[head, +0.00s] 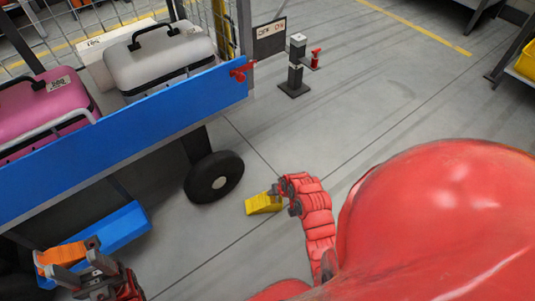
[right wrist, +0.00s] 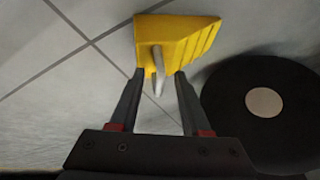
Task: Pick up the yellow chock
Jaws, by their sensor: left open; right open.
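The yellow chock (head: 263,204) sits on the floor just right of the cart's black wheel (head: 214,176). In the right wrist view the chock (right wrist: 178,38) has a ridged sloping side and a thin grey handle (right wrist: 158,68) pointing toward me. My right gripper (right wrist: 159,76) is open, with its two fingertips apart on either side of the handle. In the head view my right gripper (head: 280,192) is at the chock's right side, partly hidden by my red arm.
The blue cart (head: 130,125) carries a white case (head: 160,62) and a pink case (head: 42,105). The wheel (right wrist: 263,103) is close right of the chock in the right wrist view. A dark post (head: 295,68) stands behind.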

